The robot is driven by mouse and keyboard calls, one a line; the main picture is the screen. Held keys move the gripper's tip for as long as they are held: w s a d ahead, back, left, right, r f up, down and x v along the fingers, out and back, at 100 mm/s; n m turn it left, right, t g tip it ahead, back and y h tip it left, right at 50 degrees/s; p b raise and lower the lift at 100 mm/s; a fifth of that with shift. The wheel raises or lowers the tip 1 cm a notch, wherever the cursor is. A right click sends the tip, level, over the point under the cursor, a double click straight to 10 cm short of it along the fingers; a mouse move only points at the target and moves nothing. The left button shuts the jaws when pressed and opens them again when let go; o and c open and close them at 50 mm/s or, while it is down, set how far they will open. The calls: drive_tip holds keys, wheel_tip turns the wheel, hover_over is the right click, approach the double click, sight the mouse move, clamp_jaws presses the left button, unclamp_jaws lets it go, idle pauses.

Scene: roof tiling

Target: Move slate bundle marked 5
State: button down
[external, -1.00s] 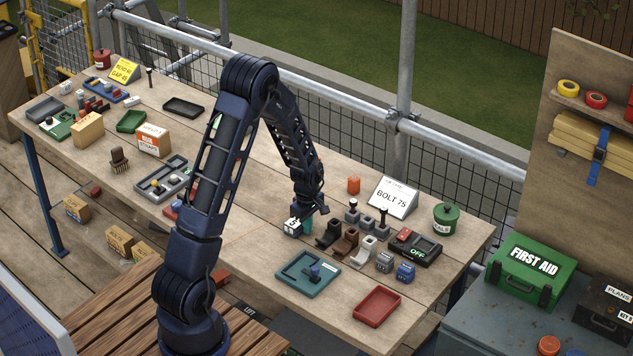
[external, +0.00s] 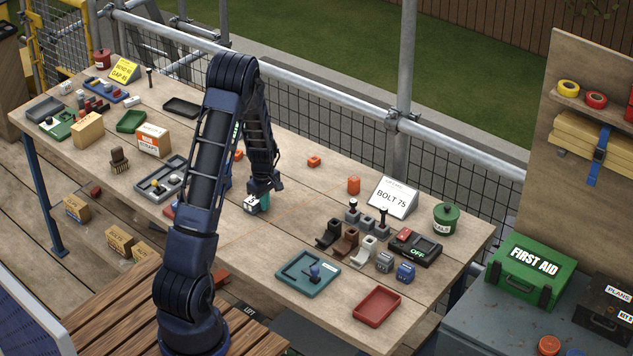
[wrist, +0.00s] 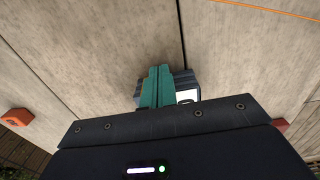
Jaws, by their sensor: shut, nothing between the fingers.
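A small dark layered block with a white face (external: 250,204) stands on the bench at my gripper; it looks like the slate bundle, but I cannot read a number on it. My gripper (external: 265,202) points down with its teal fingers low over the bench, just right of the white face. In the wrist view the fingers (wrist: 165,70) are shut together. The dark block (wrist: 190,78) shows beside and behind them, partly hidden, with a patch of white. It is against or very near the fingers, not between them; contact cannot be told.
An orange block (external: 314,161) lies behind my gripper. Several boots, a teal tray (external: 308,274) and a red tray (external: 377,304) are to the right. A grey divided tray (external: 163,178) is left, past my arm. A thin orange line (wrist: 265,9) crosses the bench. Bench around the block is mostly clear.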

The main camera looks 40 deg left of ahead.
drive_tip(key=a, duration=0.3)
drive_tip(key=shift+d, duration=0.1)
